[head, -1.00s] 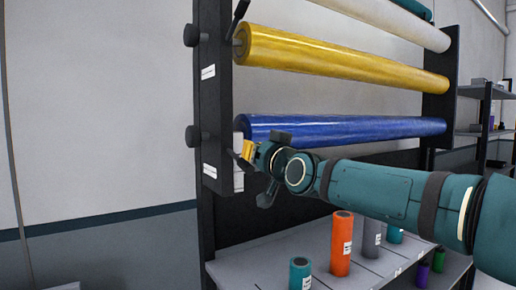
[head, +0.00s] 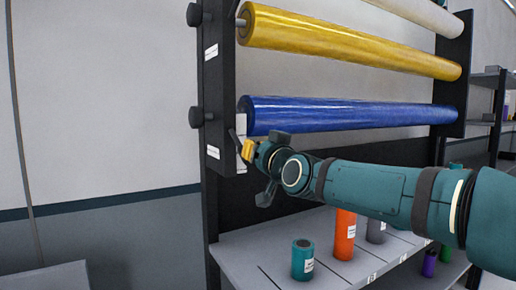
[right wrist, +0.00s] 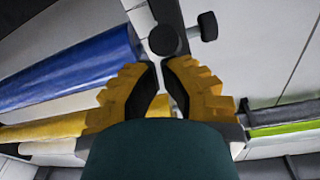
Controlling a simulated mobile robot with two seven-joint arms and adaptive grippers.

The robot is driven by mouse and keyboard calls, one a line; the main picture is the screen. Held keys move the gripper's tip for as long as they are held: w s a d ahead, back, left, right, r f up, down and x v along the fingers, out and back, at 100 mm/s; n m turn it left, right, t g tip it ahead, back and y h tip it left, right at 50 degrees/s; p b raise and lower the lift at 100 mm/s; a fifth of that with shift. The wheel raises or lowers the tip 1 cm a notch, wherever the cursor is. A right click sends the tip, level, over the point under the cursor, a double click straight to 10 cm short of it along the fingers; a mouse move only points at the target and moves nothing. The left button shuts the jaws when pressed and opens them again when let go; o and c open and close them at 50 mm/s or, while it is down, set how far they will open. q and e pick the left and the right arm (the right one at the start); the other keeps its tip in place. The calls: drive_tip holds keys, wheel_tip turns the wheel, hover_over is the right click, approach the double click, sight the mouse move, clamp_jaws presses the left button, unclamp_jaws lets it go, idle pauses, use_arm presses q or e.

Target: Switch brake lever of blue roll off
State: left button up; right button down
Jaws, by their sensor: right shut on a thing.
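The blue roll (head: 345,115) lies across the rack, its left end next to the dark left upright. My right gripper (head: 246,150), with yellow finger pads, is just below that end, at the inner side of the upright. It is shut on the blue roll's brake lever (head: 236,139), a thin dark bar mostly hidden by the fingers. In the right wrist view the yellow fingers (right wrist: 160,75) are close together near the upright, and the blue roll (right wrist: 65,68) runs off to the left. My left gripper is not in view.
A yellow roll (head: 350,45) and a white roll (head: 425,15) hang above. Black knobs (head: 196,117) stick out from the upright's left side. A shelf (head: 245,262) below holds a teal roll (head: 303,260), an orange roll (head: 345,235) and others. The wall at left is clear.

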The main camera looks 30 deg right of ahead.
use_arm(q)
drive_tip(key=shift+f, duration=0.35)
use_arm(e)
drive_tip(key=shift+w+f, duration=0.1)
drive_tip(key=shift+f, duration=0.5)
